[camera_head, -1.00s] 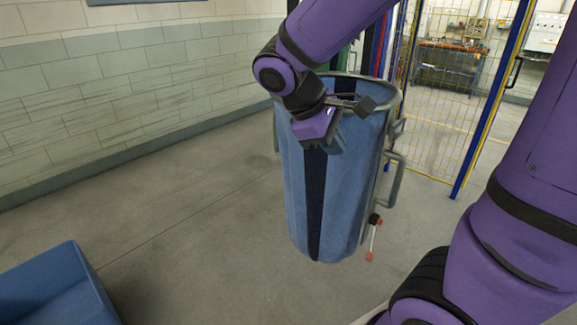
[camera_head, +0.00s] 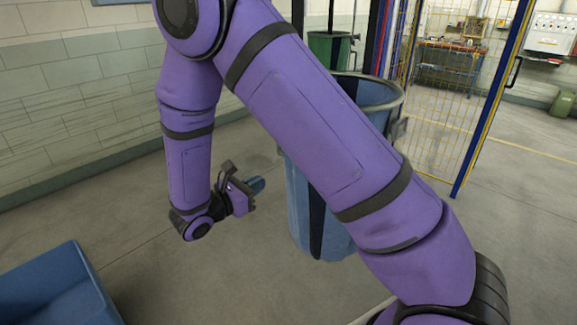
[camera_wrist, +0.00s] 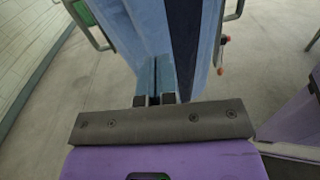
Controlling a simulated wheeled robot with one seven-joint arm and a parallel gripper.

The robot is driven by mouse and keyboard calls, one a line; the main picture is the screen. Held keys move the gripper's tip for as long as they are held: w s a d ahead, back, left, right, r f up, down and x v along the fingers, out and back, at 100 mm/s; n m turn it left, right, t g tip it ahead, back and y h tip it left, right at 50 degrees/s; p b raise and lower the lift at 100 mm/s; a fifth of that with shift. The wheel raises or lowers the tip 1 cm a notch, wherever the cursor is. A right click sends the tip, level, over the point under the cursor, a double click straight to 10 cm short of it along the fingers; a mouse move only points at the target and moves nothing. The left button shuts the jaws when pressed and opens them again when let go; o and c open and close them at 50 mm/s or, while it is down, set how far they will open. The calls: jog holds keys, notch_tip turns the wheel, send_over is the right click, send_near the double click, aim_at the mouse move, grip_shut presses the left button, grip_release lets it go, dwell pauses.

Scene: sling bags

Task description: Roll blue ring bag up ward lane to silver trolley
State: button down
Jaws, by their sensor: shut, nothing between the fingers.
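The blue ring bag (camera_head: 316,228) stands upright on the floor in the head view, with a dark vertical stripe and a grey ring frame round its top. My arm hides much of its middle. In the wrist view the bag (camera_wrist: 200,25) rises just beyond my fingers. My gripper (camera_head: 259,185) is low, to the left of the bag in the head view, pointing towards it. Its blue fingers (camera_wrist: 155,78) are shut and empty. Whether the fingertips touch the cloth is unclear. I cannot pick out a silver trolley in either view.
A green bag or bin (camera_head: 330,52) stands behind the blue bag. A yellow mesh fence (camera_head: 445,120) with a blue post (camera_head: 490,110) is at right. A blue box (camera_head: 50,290) lies at the lower left. Open floor lies between box and wall.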

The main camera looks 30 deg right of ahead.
jog(key=w+d+n+t, duration=0.1)
jog(key=w+d, duration=0.4)
jog(key=d, duration=0.7)
jog(key=shift+w+f, duration=0.2)
jog(key=shift+f, duration=0.25)
jog(key=shift+x, duration=1.45)
jog(key=shift+s+d, duration=0.1)
jog(key=v, duration=1.5)
jog(key=shift+a, duration=0.2)
